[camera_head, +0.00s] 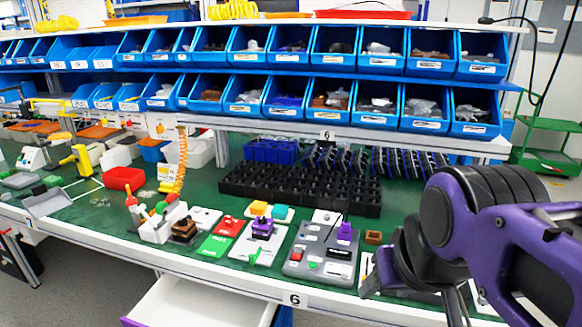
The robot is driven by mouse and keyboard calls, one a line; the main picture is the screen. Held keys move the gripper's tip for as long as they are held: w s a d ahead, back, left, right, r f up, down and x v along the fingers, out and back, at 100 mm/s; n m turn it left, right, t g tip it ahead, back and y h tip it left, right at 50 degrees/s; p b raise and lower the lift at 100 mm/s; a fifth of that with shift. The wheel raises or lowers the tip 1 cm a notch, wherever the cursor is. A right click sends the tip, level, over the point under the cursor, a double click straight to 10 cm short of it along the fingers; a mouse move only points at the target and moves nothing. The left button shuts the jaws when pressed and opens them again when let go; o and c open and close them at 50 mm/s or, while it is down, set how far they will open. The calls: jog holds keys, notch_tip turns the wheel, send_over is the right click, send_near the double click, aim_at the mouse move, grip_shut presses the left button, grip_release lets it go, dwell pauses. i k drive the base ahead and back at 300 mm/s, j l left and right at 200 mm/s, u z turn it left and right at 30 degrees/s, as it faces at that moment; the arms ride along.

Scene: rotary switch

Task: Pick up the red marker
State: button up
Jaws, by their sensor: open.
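I cannot make out a red marker for certain. A small red upright piece (131,200) and another red piece (172,198) show at the white holder (153,230) on the left half of the green bench; they are too small to tell what they are. My gripper (458,308) is at the lower right, below my purple and black arm, by the bench's front edge. Only part of its thin dark fingers shows, and they look apart, with nothing seen between them. It is well to the right of the white holder.
A grey box with buttons (312,262), a purple-topped block (262,228) and a red and green board (222,240) stand along the front. A black grid tray (300,190) lies behind. Blue bins (331,60) fill the shelves above. An open white drawer (200,305) juts out below.

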aim_at(228, 221)
jog(key=j+z, duration=0.1)
jog(key=z, duration=0.75)
jog(key=j+z, duration=0.4)
jog(key=k+j+z, duration=0.2)
jog(key=z, duration=0.2)
jog(key=k+j+z, duration=0.2)
jog(key=j, duration=0.2)
jog(key=k+j+z, duration=0.2)
jog(key=j, duration=0.15)
jog(key=k+j+z, duration=0.2)
jog(key=k+j, duration=0.9)
